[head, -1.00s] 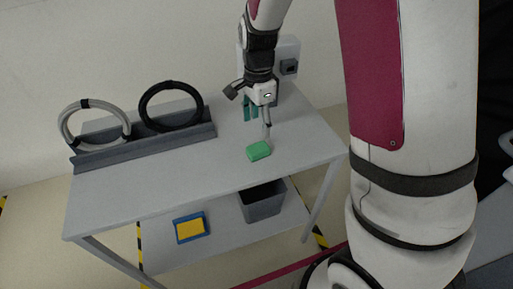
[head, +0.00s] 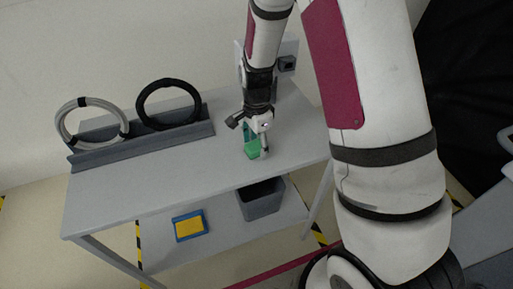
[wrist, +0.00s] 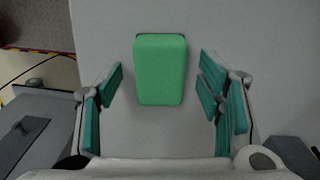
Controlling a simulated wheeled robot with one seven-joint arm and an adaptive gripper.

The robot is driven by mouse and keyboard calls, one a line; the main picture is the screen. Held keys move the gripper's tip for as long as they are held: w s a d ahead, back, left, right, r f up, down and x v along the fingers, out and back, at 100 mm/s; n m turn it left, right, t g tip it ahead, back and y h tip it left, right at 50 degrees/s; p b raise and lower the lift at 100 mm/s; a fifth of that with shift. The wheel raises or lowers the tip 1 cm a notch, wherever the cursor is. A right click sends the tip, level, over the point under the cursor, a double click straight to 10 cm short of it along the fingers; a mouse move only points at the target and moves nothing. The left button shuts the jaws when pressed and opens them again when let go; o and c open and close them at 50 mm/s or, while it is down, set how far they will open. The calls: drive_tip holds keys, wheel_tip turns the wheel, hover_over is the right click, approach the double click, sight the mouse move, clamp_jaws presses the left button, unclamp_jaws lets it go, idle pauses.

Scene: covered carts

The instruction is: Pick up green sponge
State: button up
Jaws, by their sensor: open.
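The green sponge (wrist: 160,70) lies on the grey table top, centred ahead of my open fingers in the wrist view. It is a rounded block with its long side running away from my gripper. In the head view the sponge (head: 252,150) is partly hidden by my gripper (head: 257,146), which is low over it. In the wrist view my gripper (wrist: 163,95) has its teal-padded fingers apart, one to each side of the sponge's near end, with clear gaps. Nothing is held. Whether the fingertips touch the table cannot be told.
The grey table (head: 150,185) has a rack (head: 145,142) at the back left with a grey ring (head: 92,122) and a black ring (head: 168,104). A grey box (head: 285,64) stands behind. On the lower shelf are a dark bin (head: 261,200) and a blue-and-yellow item (head: 189,226).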

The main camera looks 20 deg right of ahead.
sight(256, 144)
drive_tip(key=shift+c, duration=0.6)
drive_tip(key=c, duration=0.8)
drive_tip(key=shift+r, duration=0.1)
drive_tip(key=shift+r, duration=0.55)
wheel_tip(256, 144, up, 2)
drive_tip(key=shift+r, duration=0.2)
drive_tip(key=s, duration=0.5)
drive_tip(key=s+r+p, duration=0.1)
drive_tip(key=s, duration=1)
drive_tip(key=shift+r+p, duration=0.2)
drive_tip(key=shift+p, duration=0.1)
drive_tip(key=shift+c, duration=1)
